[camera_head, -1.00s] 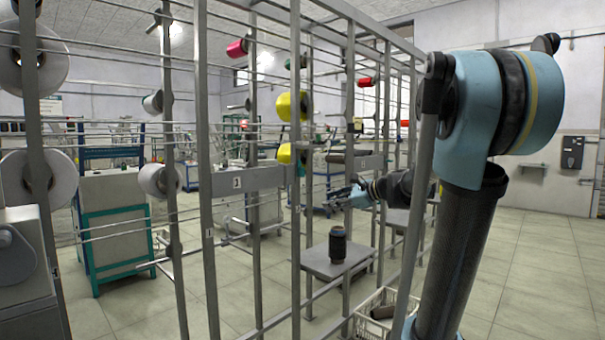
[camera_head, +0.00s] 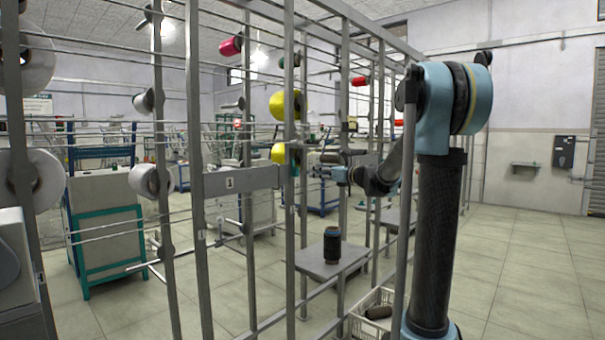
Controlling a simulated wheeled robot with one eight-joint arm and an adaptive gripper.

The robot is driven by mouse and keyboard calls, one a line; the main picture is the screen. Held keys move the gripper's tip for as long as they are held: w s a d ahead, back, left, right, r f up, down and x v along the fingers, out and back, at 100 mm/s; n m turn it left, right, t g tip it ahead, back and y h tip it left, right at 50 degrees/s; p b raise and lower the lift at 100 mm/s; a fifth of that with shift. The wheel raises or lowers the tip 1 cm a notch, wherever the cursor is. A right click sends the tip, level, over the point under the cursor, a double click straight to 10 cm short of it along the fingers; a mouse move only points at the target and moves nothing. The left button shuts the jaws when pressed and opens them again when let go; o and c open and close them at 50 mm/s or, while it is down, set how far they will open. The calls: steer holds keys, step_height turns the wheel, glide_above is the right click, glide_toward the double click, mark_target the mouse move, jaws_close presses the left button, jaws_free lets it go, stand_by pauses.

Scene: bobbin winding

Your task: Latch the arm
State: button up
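My gripper (camera_head: 318,172) is small in the head view, at the end of my arm reaching left to the metal rack. Its fingers point left, close to a rack post (camera_head: 289,215) and just right of the lower yellow spool (camera_head: 280,152). I cannot tell whether they touch anything or how far apart they are. A grey bar with a plate marked 1 (camera_head: 230,181) crosses the rack to the left of the gripper. I cannot make out which part is the arm to be latched, or its latch.
A dark bobbin (camera_head: 332,245) stands upright on a grey shelf (camera_head: 312,265) below the gripper. A white basket (camera_head: 357,322) holding a dark bobbin is at the rack's foot. Thin rods and posts crowd the rack. Open floor (camera_head: 530,260) lies to the right.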

mark_target(298, 169)
steer(key=x, duration=1)
steer(key=shift+w+a, duration=0.2)
steer(key=shift+a, duration=0.1)
steer(key=shift+c, duration=0.6)
